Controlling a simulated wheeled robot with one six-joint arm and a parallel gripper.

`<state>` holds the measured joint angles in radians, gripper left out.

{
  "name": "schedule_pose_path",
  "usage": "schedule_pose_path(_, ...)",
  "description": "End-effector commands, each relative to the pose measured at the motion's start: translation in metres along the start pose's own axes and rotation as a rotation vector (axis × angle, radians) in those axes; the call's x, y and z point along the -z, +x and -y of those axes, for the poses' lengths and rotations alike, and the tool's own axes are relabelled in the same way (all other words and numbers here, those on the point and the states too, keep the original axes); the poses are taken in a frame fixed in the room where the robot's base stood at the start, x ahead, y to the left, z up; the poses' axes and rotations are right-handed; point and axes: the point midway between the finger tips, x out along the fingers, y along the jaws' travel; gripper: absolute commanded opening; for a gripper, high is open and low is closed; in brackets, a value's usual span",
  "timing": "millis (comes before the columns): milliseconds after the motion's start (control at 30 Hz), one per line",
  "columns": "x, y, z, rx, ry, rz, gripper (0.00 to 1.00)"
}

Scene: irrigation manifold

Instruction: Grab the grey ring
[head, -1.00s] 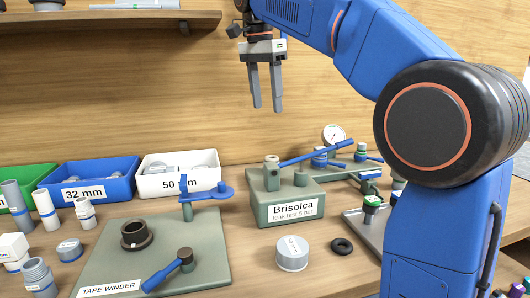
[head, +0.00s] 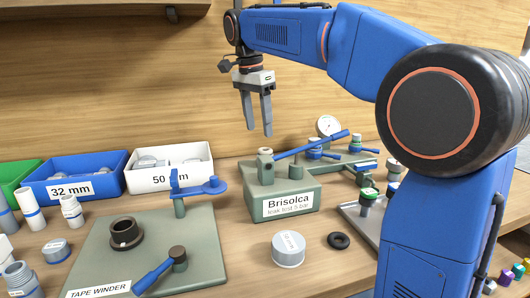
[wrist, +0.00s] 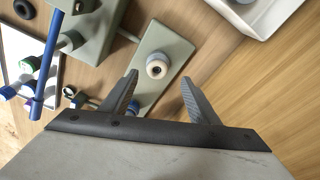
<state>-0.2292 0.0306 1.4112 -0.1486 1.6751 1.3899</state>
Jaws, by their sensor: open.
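In the wrist view, a round grey ring (wrist: 157,66) with a paler inner face and a dark centre sits on a flat green plate (wrist: 168,48). It lies ahead of my gripper (wrist: 158,82), roughly between the two fingers in the picture and apart from them. In the head view I cannot make this ring out; the green block may hide it. My gripper (head: 257,134) hangs empty in the air above and behind the green block, fingers pointing down and spread apart.
The Brisolca block (head: 283,190) with its blue lever (head: 312,145) stands below my gripper. A black ring (head: 339,240) and a grey cap (head: 288,249) lie in front. A white bin (head: 168,178) and the tape winder (head: 205,255) are on the left. Valves and a gauge (head: 327,126) are behind right.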

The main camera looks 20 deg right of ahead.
Motion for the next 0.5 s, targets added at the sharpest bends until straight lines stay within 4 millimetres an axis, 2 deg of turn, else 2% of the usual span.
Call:
schedule_pose_path(267,0.002,0.016,-0.001,0.000,0.001,0.000,0.55)
schedule_pose_path(500,0.007,0.047,-0.005,-0.001,0.000,0.000,0.55)
